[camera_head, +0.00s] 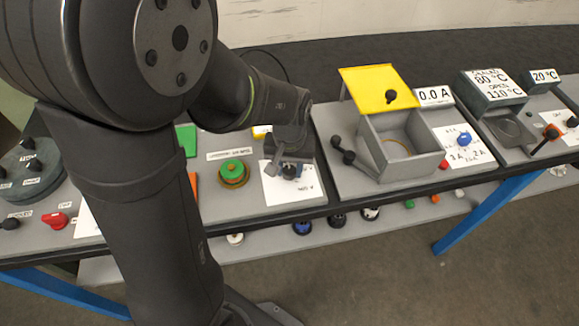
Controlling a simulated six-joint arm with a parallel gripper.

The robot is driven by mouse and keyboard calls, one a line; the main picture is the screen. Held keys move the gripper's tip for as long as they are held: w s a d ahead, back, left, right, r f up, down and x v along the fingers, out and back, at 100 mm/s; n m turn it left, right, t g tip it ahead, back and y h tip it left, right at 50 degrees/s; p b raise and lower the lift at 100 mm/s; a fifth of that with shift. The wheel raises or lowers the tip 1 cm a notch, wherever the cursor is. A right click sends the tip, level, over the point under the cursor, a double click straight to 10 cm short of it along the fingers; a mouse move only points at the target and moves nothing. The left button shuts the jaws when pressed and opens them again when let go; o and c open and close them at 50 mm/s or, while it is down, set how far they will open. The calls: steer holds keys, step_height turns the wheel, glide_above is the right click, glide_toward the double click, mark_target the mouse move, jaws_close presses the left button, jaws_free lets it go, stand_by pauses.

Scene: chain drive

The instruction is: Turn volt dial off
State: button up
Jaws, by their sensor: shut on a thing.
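My gripper (289,169) points down at a small dark blue dial (293,171) on a white card (278,190) in the middle of the bench. Its fingers are shut on the dial, which is mostly hidden by them. The card has small print along its edges that I cannot read, so the dial's setting cannot be told. I take this dial to be the volt dial.
A red knob (55,219) is far left.

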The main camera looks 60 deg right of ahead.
mark_target(290, 170)
steer(key=shift+n, duration=0.5)
steer(key=o, duration=1)
steer(key=shift+c, duration=0.2)
step_height(290, 170, up, 18)
steer(key=shift+f, duration=0.25)
steer(key=shift+f, duration=0.1)
step_height(290, 170, down, 17)
steer(key=shift+f, duration=0.2)
stand_by(0.4)
steer(key=shift+r, duration=0.1)
